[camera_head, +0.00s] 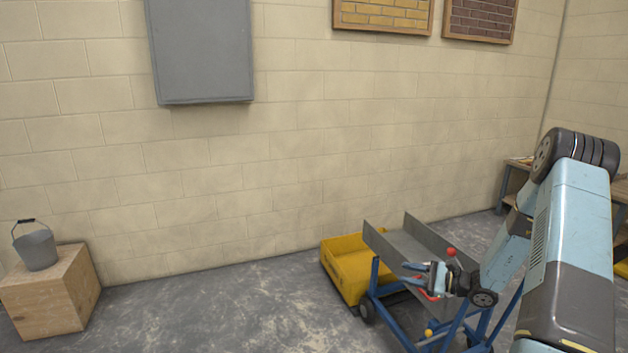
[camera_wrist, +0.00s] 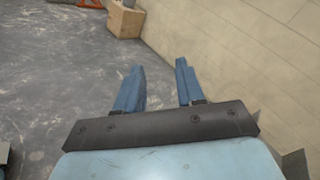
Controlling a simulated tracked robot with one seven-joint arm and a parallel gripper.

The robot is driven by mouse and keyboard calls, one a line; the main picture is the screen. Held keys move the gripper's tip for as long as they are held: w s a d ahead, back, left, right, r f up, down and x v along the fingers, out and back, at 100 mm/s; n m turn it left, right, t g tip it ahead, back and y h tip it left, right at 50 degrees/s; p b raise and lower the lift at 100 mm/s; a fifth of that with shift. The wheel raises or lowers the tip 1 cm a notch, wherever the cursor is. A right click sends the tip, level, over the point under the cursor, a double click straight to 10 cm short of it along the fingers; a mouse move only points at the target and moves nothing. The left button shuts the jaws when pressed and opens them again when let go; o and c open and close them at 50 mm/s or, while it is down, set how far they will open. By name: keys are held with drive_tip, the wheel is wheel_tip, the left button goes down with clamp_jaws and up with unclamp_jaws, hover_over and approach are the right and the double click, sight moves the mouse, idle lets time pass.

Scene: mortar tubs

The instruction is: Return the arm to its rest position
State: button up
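My gripper (camera_head: 408,273) is at the lower right of the head view, at the end of my pale blue arm. It appears in front of a grey metal trough on a blue wheeled frame. In the wrist view my gripper (camera_wrist: 161,85) has its two blue fingers spread apart, with only floor and wall showing between them. It is open and empty. Whether it touches the trough cannot be told.
A yellow tub (camera_head: 345,268) stands by the wall beside the grey trough (camera_head: 420,245) and its blue frame. A wooden crate (camera_head: 48,300) with a metal bucket (camera_head: 37,250) stands at far left. A workbench (camera_head: 514,180) is at back right. Floor between is clear.

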drive_tip(key=s+a+r+n+g+h, duration=0.3)
drive_tip(key=s+a+r+n+g, duration=0.15)
drive_tip(key=s+r, duration=0.4)
drive_tip(key=s+a+r+n+g+h, duration=0.35)
drive_tip(key=s+a+r+n, duration=0.2)
drive_tip(key=r, duration=0.55)
drive_tip(key=s+d+r+n+t+h, duration=0.2)
drive_tip(key=s+r+n+t+h, duration=0.1)
drive_tip(key=s+r, duration=0.4)
drive_tip(key=s+d+r+n+t+h, duration=0.1)
drive_tip(key=s+r+h, duration=0.5)
drive_tip(key=s, duration=0.8)
drive_tip(key=r+n+t, duration=0.1)
drive_tip(key=n, duration=0.1)
drive_tip(key=shift+s+d+r+n+t, duration=0.15)
drive_tip(key=shift+d+r+n+t, duration=0.25)
